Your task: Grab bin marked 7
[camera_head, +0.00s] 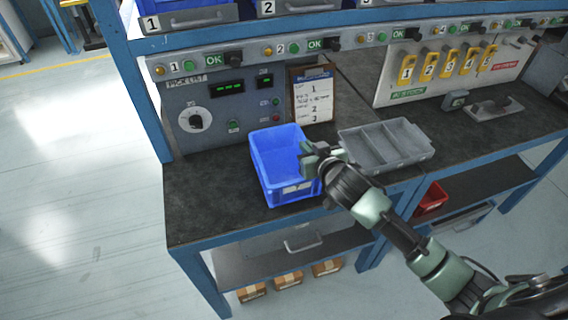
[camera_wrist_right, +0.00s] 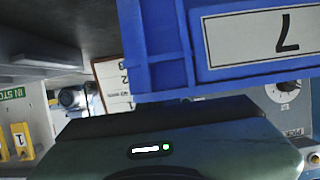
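The blue bin (camera_head: 279,150) stands upright and looks empty on the dark bench top, with a white label on its front wall. In the right wrist view the blue bin (camera_wrist_right: 165,45) shows close up, its label reading 7 upside down. My right gripper (camera_head: 312,156) is at the bin's right rim, its fingers overlapping that wall in the head view. Whether the fingers are shut on the rim is not clear; the wrist view shows only the gripper's body, not its fingertips. My left gripper is not in view.
A grey divided tray (camera_head: 386,146) sits just right of the bin, behind my right arm. A control panel (camera_head: 222,110) and a clipboard (camera_head: 312,96) stand behind the bin. Bare bench top (camera_head: 207,205) lies to the left. A red bin (camera_head: 430,199) is on the lower shelf.

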